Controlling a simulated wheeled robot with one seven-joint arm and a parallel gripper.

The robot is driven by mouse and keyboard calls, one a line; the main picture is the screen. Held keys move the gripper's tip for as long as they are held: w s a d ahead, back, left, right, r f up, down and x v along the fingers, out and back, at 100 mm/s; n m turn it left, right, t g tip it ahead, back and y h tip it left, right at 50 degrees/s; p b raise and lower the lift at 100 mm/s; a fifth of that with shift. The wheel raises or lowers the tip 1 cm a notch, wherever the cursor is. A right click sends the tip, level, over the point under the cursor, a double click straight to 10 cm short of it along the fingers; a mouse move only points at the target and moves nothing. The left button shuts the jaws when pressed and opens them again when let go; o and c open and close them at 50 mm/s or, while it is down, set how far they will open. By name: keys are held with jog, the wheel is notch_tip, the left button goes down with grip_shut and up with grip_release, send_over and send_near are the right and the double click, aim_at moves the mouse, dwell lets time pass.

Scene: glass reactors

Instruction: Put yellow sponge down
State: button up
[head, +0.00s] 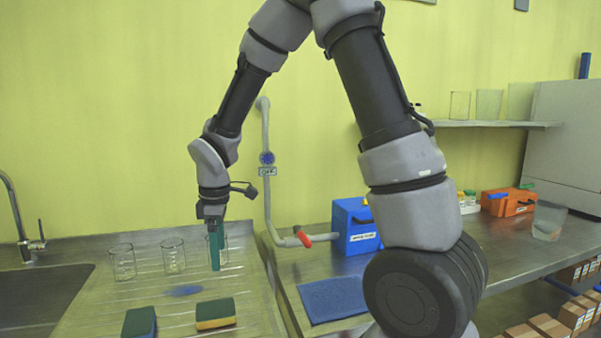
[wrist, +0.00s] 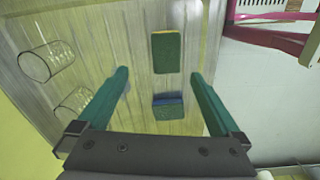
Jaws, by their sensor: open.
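The yellow sponge (head: 215,314) has a green top and lies flat on the ribbed metal drainboard (head: 100,292). In the wrist view, a green-topped sponge with a thin yellow edge (wrist: 166,53) lies beyond the fingertips; it looks like the same one. A blue sponge with a green top (head: 140,322) lies to its left in the head view. A sponge with a blue edge (wrist: 168,107) shows between the fingers in the wrist view. My gripper (head: 214,267) points down above the drainboard, behind the yellow sponge. Its green fingers (wrist: 160,75) are apart with nothing held.
Glass beakers (head: 122,262) stand on the drainboard beside my gripper, and one partly overlaps it in the head view. A sink (head: 40,300) is at the left. A grey pipe with a red handle (head: 302,237), blue box (head: 355,226) and blue mat (head: 333,299) are at the right.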

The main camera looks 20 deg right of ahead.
jog(key=s+d+r+m+t+y, duration=0.1)
jog(key=s+d+r+m+t, duration=0.15)
jog(key=d+r+m, duration=0.65)
jog(key=s+d+r+m+t+y, duration=0.15)
jog(key=s+d+r+m, duration=0.3)
jog(key=d+r, duration=0.5)
jog(key=s+d+r+m+t, duration=0.2)
jog(key=s+r+m, duration=0.3)
jog(key=s+m, duration=0.1)
jog(key=shift+r+t+h, duration=0.25)
jog(key=shift+t+h, duration=0.1)
jog(key=shift+t, duration=0.05)
jog(key=shift+w+m, duration=0.1)
jog(key=shift+m, duration=0.15)
